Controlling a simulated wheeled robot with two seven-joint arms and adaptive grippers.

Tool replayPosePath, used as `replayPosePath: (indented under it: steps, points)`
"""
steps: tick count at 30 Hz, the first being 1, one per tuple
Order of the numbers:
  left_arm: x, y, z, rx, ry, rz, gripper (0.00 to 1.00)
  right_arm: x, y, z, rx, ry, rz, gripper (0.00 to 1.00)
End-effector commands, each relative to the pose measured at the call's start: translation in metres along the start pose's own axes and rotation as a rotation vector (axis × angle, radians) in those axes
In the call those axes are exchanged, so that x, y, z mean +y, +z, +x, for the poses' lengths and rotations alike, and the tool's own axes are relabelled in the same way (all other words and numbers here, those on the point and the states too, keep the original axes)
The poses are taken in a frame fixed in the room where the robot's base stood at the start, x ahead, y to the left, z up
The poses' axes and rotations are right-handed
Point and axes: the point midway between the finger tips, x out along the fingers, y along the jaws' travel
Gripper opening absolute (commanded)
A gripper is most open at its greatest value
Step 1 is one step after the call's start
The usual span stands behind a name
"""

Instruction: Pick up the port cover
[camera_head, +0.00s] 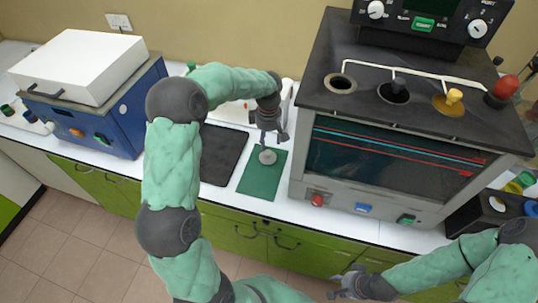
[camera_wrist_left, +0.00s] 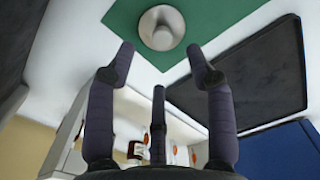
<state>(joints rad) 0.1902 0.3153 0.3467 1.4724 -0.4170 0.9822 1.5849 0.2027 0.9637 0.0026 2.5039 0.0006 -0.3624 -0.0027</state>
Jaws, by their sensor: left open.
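The port cover (camera_head: 267,156) is a small grey round piece with a raised knob, lying on a green mat (camera_head: 258,185) on the white counter. In the left wrist view the port cover (camera_wrist_left: 161,28) shows at the top centre, beyond the fingertips, with its knob facing me. My left gripper (camera_head: 271,139) is open and empty just above it, fingers pointing down; its spread fingers also show in the wrist view (camera_wrist_left: 158,62). There is a gap between the fingertips and the cover. My right gripper (camera_head: 343,284) is low at the bottom right, its fingers spread and empty, away from the counter.
A large oil tester (camera_head: 350,180) with an open top port (camera_head: 340,83) and several plugs stands right of the mat. A dark mat (camera_head: 222,152) lies left of it, then a blue box (camera_head: 130,120) with a white lid. A white tray stands behind the gripper.

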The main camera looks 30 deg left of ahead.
Motion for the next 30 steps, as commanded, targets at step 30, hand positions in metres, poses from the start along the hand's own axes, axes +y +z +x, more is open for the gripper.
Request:
replayPosePath:
  steps: [30]
  points:
    - [-0.002,-0.001,0.077,0.000,0.002,0.001,0.31,0.006,-0.001,0.017,0.001,0.000,0.000,0.40]
